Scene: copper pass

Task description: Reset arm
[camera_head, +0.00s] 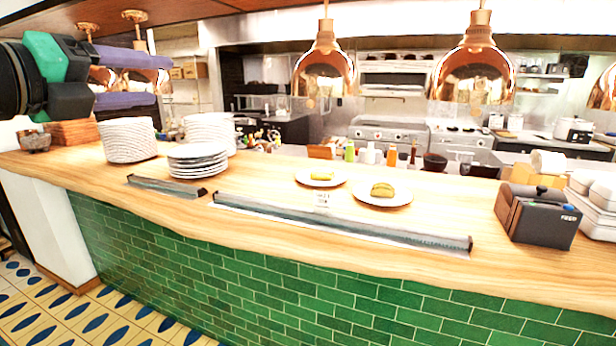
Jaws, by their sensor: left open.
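My left gripper (160,80) reaches in from the upper left corner, with black and green parts and two purple fingers. The fingers are spread apart, one above the other, with a copper lamp showing behind the gap. It is open and holds nothing. It appears above the left end of the wooden counter (100,178), in front of the stacked plates in the picture. My right gripper is not in view.
White plate stacks (128,140) and (198,161) stand on the counter's left. Two plates with food (383,201) sit mid-counter. Copper lamps (325,75) hang above. A black printer-like box (540,215) stands right. Green tiles (300,290) face the counter.

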